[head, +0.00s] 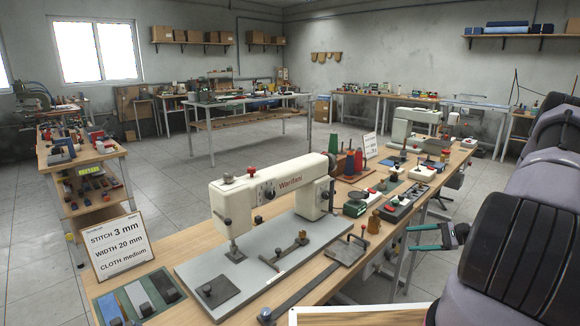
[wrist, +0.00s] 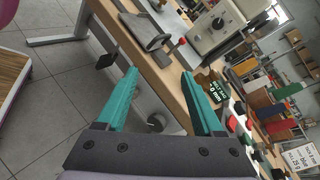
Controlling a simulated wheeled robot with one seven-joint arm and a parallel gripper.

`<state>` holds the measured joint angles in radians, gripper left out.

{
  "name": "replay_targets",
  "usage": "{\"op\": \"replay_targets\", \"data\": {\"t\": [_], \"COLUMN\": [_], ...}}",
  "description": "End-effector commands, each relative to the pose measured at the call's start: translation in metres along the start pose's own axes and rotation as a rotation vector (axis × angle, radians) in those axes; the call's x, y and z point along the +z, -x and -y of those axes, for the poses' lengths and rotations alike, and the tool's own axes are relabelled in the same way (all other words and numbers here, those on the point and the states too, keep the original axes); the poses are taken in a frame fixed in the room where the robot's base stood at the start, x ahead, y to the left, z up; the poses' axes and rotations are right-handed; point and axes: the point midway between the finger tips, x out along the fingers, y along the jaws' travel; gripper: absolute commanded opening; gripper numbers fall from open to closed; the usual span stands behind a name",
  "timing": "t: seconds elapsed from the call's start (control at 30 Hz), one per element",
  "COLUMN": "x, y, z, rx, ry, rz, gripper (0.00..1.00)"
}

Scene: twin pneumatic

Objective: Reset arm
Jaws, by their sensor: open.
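My gripper (head: 411,238) is at the right of the head view, beside the front edge of the long wooden workbench (head: 285,306). Its two teal fingers are apart with nothing between them. In the wrist view my gripper (wrist: 161,72) shows from behind, its fingers spread below the tilted bench edge. My arm fills the right side of the head view. The white sewing machine (head: 278,192) stands on a grey plate on the bench, left of my gripper.
A sign (head: 119,243) stands at the near left of the bench. Thread cones (head: 349,164) and small control boxes (head: 398,204) stand along the bench near my gripper. A second white machine (head: 415,124) is farther back. Open tiled floor (head: 215,155) lies behind the bench.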

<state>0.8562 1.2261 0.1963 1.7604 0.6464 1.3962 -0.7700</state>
Motion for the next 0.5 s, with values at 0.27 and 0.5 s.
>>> {"op": "replay_targets", "data": {"t": [0.27,0.5], "x": [0.103,0.197], "y": [0.004,0.005], "z": [0.066,0.100], "rx": [0.295,0.495], "ry": [0.184,0.348], "rz": [-0.096,-0.211], "gripper": [0.69,0.69]}}
